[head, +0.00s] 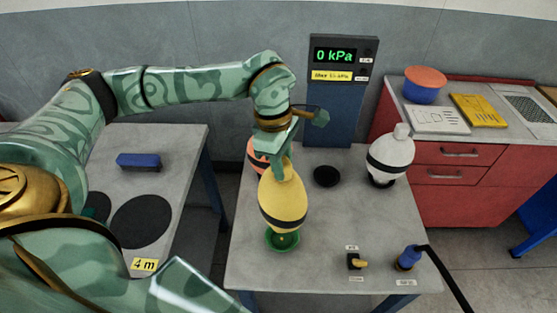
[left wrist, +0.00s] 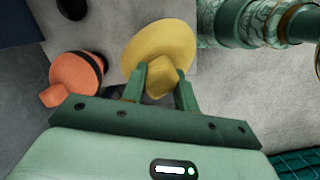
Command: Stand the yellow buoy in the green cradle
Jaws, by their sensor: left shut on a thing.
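The yellow buoy (head: 283,198), with a dark band round its lower half, stands about upright over the green cradle (head: 282,241) near the table's left front edge. Its lower end meets the cradle in the picture; I cannot tell whether it rests there or hangs just above. My left gripper (head: 284,172) is shut on the narrow top of the buoy from above. In the left wrist view both fingers (left wrist: 161,78) flank the top of the yellow buoy (left wrist: 160,42); the cradle is hidden there. My right gripper is not in view.
An orange buoy (head: 254,157) stands close behind, partly hidden by my gripper. An empty black cradle (head: 327,177) and a white buoy (head: 391,158) stand further right. A small valve (head: 356,261) and a blue hose fitting (head: 408,258) sit at the front. A gauge post (head: 340,95) rises behind.

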